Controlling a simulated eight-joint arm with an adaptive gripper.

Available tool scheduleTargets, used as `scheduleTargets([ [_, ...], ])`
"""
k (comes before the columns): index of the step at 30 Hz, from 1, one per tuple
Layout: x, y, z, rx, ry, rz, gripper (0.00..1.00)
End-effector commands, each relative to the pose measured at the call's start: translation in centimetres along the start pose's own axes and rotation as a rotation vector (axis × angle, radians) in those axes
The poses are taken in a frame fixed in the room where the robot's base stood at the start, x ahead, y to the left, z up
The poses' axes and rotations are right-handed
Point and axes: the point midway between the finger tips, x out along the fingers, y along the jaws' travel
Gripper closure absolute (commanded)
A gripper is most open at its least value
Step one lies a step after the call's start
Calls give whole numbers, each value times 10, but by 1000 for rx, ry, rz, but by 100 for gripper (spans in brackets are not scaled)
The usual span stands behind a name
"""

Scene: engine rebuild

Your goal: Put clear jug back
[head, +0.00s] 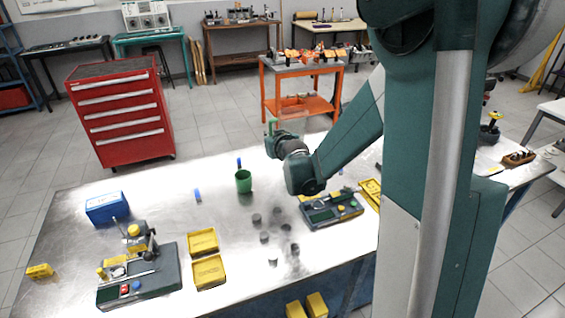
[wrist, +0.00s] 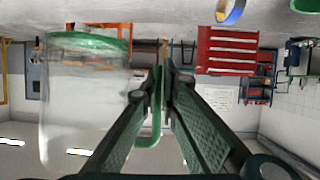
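The clear jug (wrist: 85,110) fills the left of the wrist view, which looks upside down. It has a green band around one end and a green handle (wrist: 157,115). My gripper (wrist: 164,72) has its two fingers close together around the handle, and the jug's body is beside them. In the head view my gripper (head: 272,138) is raised above the far edge of the metal table (head: 150,205). A green upright part, probably the handle, shows there. The jug's clear body is hard to make out in that view.
A green cup (head: 243,181) and a blue item (head: 197,195) stand on the table. Several dark cylinders (head: 264,238), yellow trays (head: 203,241), a blue box (head: 106,207) and two fixtures (head: 140,280) also occupy it. A red cabinet (head: 120,110) and orange cart (head: 300,70) stand beyond.

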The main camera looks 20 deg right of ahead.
Motion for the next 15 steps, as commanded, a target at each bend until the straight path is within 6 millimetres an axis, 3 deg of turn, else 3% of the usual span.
scheduleTargets([
  [15, 21, -2, 51, 0, 0, 0, 100],
])
